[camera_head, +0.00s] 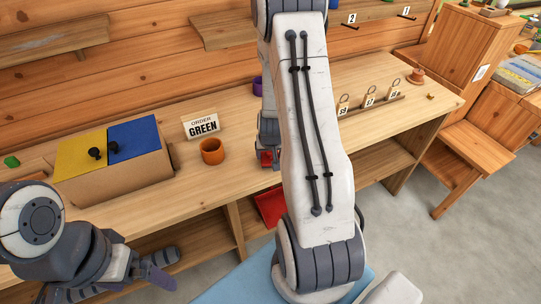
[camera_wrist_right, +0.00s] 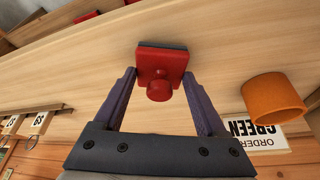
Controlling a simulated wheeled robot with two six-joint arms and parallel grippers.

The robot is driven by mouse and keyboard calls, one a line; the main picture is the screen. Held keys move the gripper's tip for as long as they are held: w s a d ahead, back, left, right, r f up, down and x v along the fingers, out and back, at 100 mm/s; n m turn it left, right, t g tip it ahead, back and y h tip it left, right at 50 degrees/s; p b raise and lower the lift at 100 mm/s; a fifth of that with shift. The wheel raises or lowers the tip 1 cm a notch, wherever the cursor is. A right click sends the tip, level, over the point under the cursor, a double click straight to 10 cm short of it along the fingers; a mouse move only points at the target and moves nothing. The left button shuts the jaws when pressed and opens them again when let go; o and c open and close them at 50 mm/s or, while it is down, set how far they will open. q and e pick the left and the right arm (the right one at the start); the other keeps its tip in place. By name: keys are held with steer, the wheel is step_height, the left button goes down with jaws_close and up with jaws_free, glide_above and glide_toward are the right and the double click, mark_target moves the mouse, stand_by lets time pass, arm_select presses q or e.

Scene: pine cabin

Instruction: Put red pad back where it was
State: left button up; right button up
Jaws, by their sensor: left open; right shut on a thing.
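The red pad (camera_wrist_right: 158,63) is a red square block with a round knob and a dark edge. My right gripper (camera_wrist_right: 160,76) is shut on it, one finger on each side. The pad is over the wooden counter; I cannot tell whether it touches the wood. In the head view only a bit of the red pad (camera_head: 265,157) shows, right of the orange cup, and my right arm hides most of that gripper. My left gripper (camera_head: 163,268) is open and empty at the lower left, in front of the counter.
An orange cup (camera_head: 212,152) and an "ORDER GREEN" sign (camera_head: 201,127) stand near the pad. A box with yellow and blue lids (camera_head: 135,138) is at the left. Tagged hooks on a rail (camera_head: 371,106) stand at the right. A red tray (camera_head: 271,206) is below the counter.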

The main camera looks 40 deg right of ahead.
steer(key=shift+f, duration=0.45)
steer(key=shift+f, duration=0.1)
steer(key=o, duration=1.4)
steer(key=shift+f, duration=0.1)
steer(key=shift+o, duration=0.2)
steer(key=shift+r, duration=0.4)
steer(key=p+v, duration=0.4)
steer(key=v, duration=0.7)
steer(key=shift+s+r, duration=0.15)
steer(key=shift+r, duration=0.15)
steer(key=shift+a+r, duration=0.1)
steer(key=shift+a, duration=0.05)
